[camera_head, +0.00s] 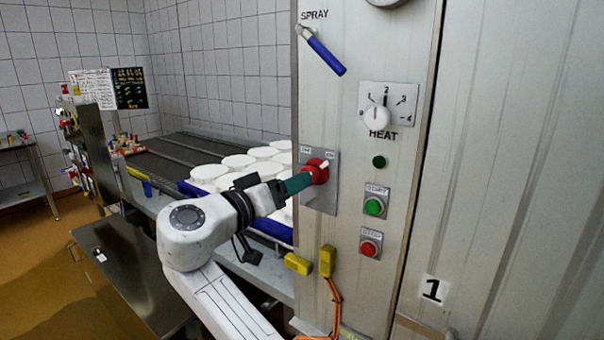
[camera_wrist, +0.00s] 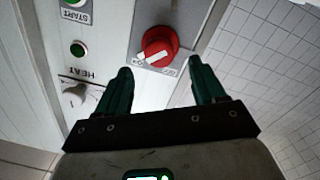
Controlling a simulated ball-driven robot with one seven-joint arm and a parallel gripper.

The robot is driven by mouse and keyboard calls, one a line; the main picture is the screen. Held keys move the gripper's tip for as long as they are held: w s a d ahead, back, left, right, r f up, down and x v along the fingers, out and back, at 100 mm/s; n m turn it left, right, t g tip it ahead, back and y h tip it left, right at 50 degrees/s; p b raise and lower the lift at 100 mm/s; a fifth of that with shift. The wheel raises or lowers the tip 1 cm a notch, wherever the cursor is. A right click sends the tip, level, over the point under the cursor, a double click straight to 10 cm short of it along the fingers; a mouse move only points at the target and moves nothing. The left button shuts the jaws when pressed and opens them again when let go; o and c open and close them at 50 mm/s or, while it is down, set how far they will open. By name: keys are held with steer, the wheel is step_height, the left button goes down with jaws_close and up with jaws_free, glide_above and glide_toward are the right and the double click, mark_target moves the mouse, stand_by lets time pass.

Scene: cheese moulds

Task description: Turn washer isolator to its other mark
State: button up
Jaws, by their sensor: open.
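The washer isolator is a red round knob (camera_head: 316,172) with a white pointer bar, on a grey plate (camera_head: 325,198) on the metal cabinet. Two small labels stand above it, and the bar points up and right, toward the right-hand label, which seems to read ON. In the wrist view, where the lettering is upside down, the red knob (camera_wrist: 160,42) is ahead of the fingertips, its bar toward the lower left. My gripper (camera_wrist: 160,72) has teal fingers spread apart with nothing between them. In the head view my gripper (camera_head: 303,181) overlaps the knob's lower left; contact cannot be told.
The cabinet also carries a blue SPRAY lever (camera_head: 325,53), a white HEAT dial (camera_head: 376,118), a green START button (camera_head: 374,206) and a red button (camera_head: 369,247). White round moulds (camera_head: 238,161) stand on the conveyor behind my arm. Yellow plugs (camera_head: 327,261) with orange cable hang below.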

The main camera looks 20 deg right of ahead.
mark_target(312, 174)
steer(key=shift+p+x, duration=0.55)
steer(key=shift+x, duration=2)
steer(key=shift+c, duration=0.4)
steer(key=c, duration=1)
steer(key=shift+n, duration=0.4)
steer(key=n+t+p, duration=0.1)
steer(key=n+p, duration=0.7)
steer(key=n, duration=0.9)
steer(key=shift+f+n, duration=0.15)
steer(key=shift+n, duration=0.15)
steer(key=shift+o, duration=0.2)
